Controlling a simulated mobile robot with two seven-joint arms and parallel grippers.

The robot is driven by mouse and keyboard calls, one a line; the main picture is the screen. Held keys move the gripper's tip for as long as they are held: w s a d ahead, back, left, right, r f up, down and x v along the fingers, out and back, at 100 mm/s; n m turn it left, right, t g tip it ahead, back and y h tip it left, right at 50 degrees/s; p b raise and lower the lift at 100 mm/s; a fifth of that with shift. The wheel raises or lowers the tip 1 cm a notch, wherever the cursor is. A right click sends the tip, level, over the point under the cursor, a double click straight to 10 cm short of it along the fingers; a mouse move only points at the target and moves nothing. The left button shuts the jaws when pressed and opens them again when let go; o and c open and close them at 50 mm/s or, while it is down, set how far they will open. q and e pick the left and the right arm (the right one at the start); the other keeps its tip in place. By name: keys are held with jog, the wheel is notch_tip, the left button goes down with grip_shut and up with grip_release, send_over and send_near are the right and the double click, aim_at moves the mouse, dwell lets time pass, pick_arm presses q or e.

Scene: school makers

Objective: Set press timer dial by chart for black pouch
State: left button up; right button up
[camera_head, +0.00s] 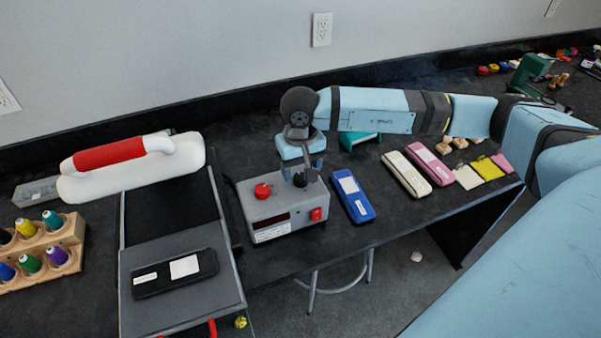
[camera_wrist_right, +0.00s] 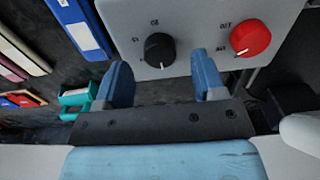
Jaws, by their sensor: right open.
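The grey control box (camera_head: 285,210) stands on the dark table with a black dial (camera_head: 300,179), a red knob (camera_head: 262,191) and a red switch. My right gripper (camera_head: 302,168) is open above the black dial. In the right wrist view its blue fingers (camera_wrist_right: 160,66) lie to either side of the black dial (camera_wrist_right: 160,50), with no visible grip on it. The dial's white pointer mark points toward the gripper; its printed marks are too small to read surely. The black pouch (camera_head: 160,278), with white labels, lies on the press's grey bed. No chart is clearly identifiable. My left gripper is out of view.
The press's white upper part (camera_head: 85,187) with a red handle is left of the box. A blue pouch (camera_head: 352,197) lies close to the box's right, then cream (camera_head: 407,174) and pink (camera_head: 431,164) pouches. A wooden spool rack (camera_head: 40,237) stands far left.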

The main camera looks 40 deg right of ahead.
aim_at(301, 179)
jog(key=shift+f, duration=1.2)
jog(key=c, duration=0.9)
